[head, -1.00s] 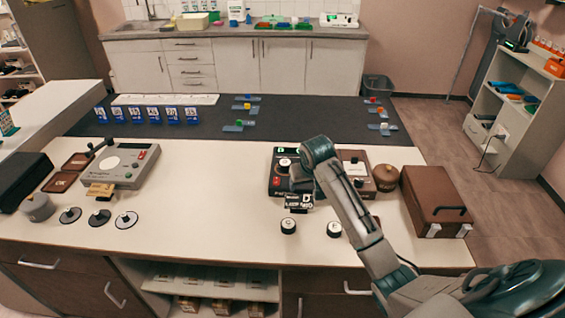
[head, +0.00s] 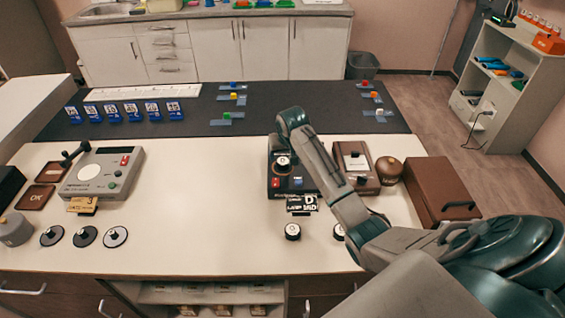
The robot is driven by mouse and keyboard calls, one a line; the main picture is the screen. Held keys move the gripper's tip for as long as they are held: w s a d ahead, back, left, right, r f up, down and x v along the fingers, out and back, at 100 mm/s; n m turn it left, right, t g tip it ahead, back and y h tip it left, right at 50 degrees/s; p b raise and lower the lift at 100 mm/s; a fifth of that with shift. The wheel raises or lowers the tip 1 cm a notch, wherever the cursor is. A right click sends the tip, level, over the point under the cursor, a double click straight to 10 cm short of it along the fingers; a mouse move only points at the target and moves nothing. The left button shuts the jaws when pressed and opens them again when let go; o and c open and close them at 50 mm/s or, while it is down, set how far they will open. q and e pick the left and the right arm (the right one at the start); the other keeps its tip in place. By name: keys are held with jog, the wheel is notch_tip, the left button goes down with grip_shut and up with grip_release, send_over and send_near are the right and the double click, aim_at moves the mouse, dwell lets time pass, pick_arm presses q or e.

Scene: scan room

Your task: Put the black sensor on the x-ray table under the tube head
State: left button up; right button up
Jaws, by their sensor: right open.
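My right arm reaches in from the lower right over the counter. Its right gripper (head: 279,144) is at the far end, above the back of a black device (head: 276,184) with a round white dial and a red button. It is open, and I see nothing held in it; the fingertips are hard to make out. I cannot tell for sure which thing is the black sensor, the x-ray table or the tube head. My left gripper is out of view.
A brown box (head: 438,190) stands at the right. A dark mat (head: 300,107) covers the back. The counter (head: 195,200) between the devices is clear.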

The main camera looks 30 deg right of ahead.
aim_at(283, 160)
jog(key=x, duration=0.1)
jog(key=p+x, duration=0.2)
jog(key=x, duration=0.1)
jog(key=shift+s+a, duration=0.1)
jog(key=shift+a, duration=0.1)
jog(key=shift+w+d+f, duration=0.1)
jog(key=shift+w+f, duration=0.15)
jog(key=shift+f, duration=0.35)
jog(key=shift+r, duration=0.1)
jog(key=c, duration=1.1)
